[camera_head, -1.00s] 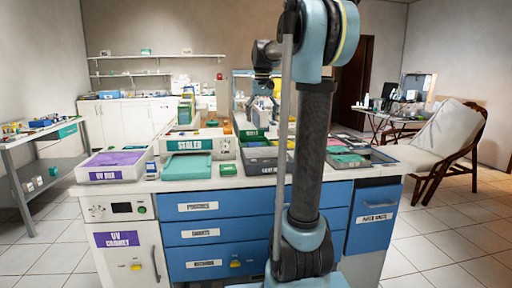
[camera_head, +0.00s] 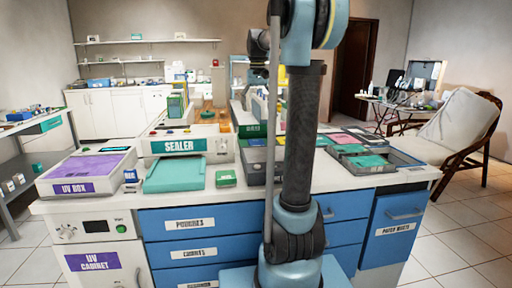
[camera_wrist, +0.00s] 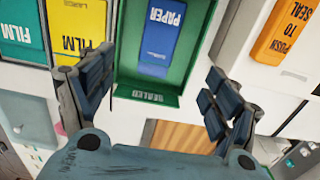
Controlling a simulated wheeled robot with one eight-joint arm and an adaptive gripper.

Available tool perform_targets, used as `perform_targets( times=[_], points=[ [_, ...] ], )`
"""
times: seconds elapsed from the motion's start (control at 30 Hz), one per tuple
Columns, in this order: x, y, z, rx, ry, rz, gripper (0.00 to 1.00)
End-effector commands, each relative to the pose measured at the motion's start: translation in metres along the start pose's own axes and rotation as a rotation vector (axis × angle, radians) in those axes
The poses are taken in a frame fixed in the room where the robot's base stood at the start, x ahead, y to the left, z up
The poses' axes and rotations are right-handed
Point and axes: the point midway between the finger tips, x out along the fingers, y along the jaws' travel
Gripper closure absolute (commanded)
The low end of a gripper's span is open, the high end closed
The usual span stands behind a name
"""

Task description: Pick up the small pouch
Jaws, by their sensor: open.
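No item is labelled as the small pouch, so I cannot tell for sure which one it is. In the wrist view, a blue packet marked PAPER (camera_wrist: 160,38) lies in a green bin marked SEALED (camera_wrist: 146,97). A yellow packet marked FILM (camera_wrist: 75,22) and a green one marked FILM (camera_wrist: 22,30) lie left of it. My gripper (camera_wrist: 155,92) is open and empty, with its fingers spread on either side of the bin's front edge in the picture. I cannot tell its height above the bin. In the head view, the arm hides part of the counter.
The white counter (camera_head: 105,205) carries the UV box (camera_head: 90,168), the sealer (camera_head: 180,146), a teal mat (camera_head: 175,175), a small green box (camera_head: 226,178) and trays (camera_head: 378,160) at right. Blue drawers (camera_head: 190,222) are below. An orange panel (camera_wrist: 283,32) is right of the gripper. A chair (camera_head: 460,125) stands at right.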

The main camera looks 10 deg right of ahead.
Motion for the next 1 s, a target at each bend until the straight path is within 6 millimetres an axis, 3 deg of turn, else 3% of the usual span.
perform_targets(
  times=[0.5, 0.87, 1.0],
  points=[
    [0.087, -0.002, -0.001, -0.003, 0.0, 0.0, 0.18],
    [0.111, -0.004, -0.001, -0.005, 0.0, 0.0, 0.18],
    [0.13, -0.004, -0.002, -0.005, 0.0, 0.0, 0.18]
  ],
)
